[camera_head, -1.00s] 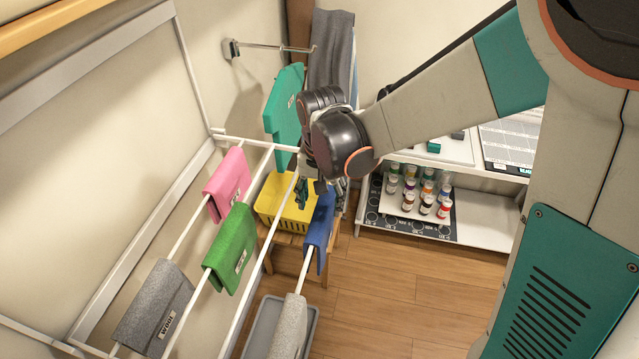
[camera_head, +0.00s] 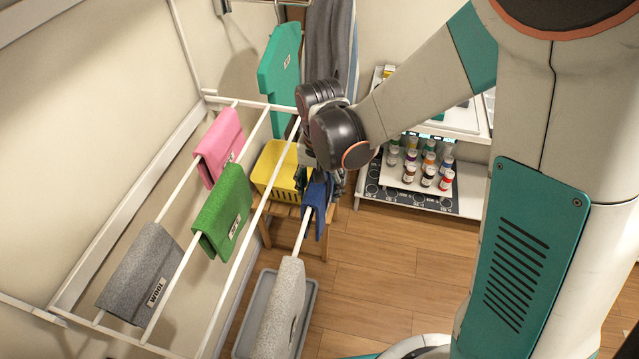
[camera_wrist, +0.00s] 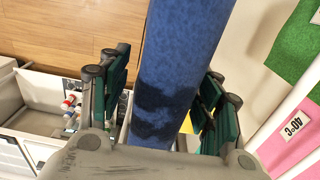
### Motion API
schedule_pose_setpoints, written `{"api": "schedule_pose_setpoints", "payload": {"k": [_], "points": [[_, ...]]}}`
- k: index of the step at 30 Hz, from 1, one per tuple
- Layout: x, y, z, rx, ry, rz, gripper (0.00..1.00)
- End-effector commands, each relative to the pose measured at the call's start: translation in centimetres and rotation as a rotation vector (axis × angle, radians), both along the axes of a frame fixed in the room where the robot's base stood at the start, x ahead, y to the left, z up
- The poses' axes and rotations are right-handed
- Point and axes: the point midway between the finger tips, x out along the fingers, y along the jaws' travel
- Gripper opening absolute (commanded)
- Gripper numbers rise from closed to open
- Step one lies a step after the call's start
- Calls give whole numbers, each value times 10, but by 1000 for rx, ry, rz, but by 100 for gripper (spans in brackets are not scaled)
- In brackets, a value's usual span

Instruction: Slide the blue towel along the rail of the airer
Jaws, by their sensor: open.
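The blue towel (camera_head: 316,200) hangs over the right-hand rail of the white airer (camera_head: 233,283), near the rail's far end. It also shows in the wrist view (camera_wrist: 177,65), running up the middle of the picture between my two fingers. My gripper (camera_head: 317,180) is at the towel, with the arm reaching in from the right. In the wrist view my gripper (camera_wrist: 163,108) is open, with one green-padded finger on each side of the towel and a gap on each side. Dark finger shadows lie on the cloth. The part of the towel nearest the palm is hidden.
A light grey towel (camera_head: 276,310) hangs nearer on the same rail. Pink (camera_head: 219,146), green (camera_head: 224,212) and grey wool (camera_head: 142,275) towels hang on other rails. A yellow basket (camera_head: 279,170) stands behind.

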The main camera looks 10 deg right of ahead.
Motion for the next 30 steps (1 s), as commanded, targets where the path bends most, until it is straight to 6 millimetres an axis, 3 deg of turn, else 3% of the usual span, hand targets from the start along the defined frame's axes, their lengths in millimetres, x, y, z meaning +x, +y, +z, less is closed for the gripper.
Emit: {"api": "schedule_pose_setpoints", "payload": {"k": [2,8,14,30], "points": [[0,0,0,0,0,0,54],[0,0,0,0,0,0,8],[1,0,0,0,0,0,8],[28,-10,0,0,0,0,8]]}}
